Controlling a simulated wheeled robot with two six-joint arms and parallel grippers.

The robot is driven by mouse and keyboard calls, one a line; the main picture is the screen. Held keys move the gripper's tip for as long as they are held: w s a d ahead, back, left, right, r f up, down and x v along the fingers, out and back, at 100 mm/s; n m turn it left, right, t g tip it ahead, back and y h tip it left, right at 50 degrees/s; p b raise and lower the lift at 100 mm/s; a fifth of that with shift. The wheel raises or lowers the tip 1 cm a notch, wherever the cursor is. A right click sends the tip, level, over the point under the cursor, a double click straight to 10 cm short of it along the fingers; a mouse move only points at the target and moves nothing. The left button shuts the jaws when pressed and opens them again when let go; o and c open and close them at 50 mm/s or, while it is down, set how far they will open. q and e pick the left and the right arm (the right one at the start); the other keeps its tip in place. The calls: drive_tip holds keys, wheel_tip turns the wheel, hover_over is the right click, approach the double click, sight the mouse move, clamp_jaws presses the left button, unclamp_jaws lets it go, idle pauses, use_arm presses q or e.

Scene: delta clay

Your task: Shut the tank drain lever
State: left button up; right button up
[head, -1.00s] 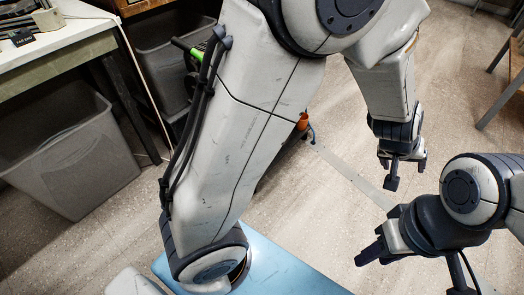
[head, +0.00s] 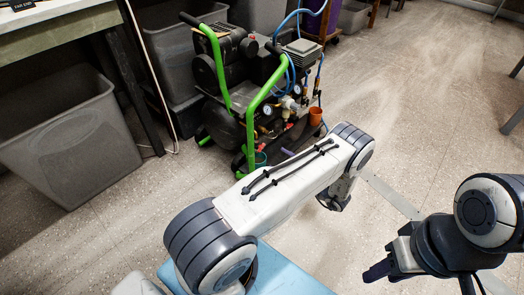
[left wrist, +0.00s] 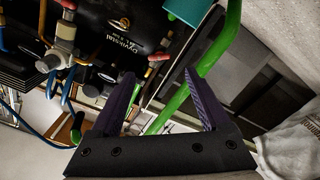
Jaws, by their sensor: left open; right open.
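The air compressor (head: 235,85) with green handles and a dark tank stands on the floor left of centre in the head view. The left wrist view shows its black lettered body (left wrist: 118,25) close up. A small red-ended lever (left wrist: 158,57) shows near my fingertips there; I cannot tell whether it is the drain lever or how it is set. My left gripper (left wrist: 162,74) is open, its dark purple fingers apart with nothing held. In the head view my own arm mostly hides it. My right gripper (head: 378,270) is open and empty at the lower right.
A green tube (left wrist: 205,70) crosses close to my left fingers. Brass fittings (left wrist: 62,50) and blue hoses are at the left of the wrist view. A grey bin (head: 70,145) stands at the left in the head view. Floor right of the compressor is clear.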

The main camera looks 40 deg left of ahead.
sight(262, 147)
use_arm(q)
drive_tip(key=a+b, duration=0.1)
drive_tip(key=a, duration=0.1)
drive_tip(key=a+b, duration=0.1)
drive_tip(key=a, duration=0.2)
drive_tip(key=a+b, duration=0.1)
drive_tip(key=a, duration=0.2)
drive_tip(key=shift+w+a+f+b, duration=0.1)
drive_tip(key=shift+w+a+b, duration=0.15)
drive_tip(key=shift+w+b, duration=0.1)
drive_tip(key=shift+a, duration=0.55)
clamp_jaws()
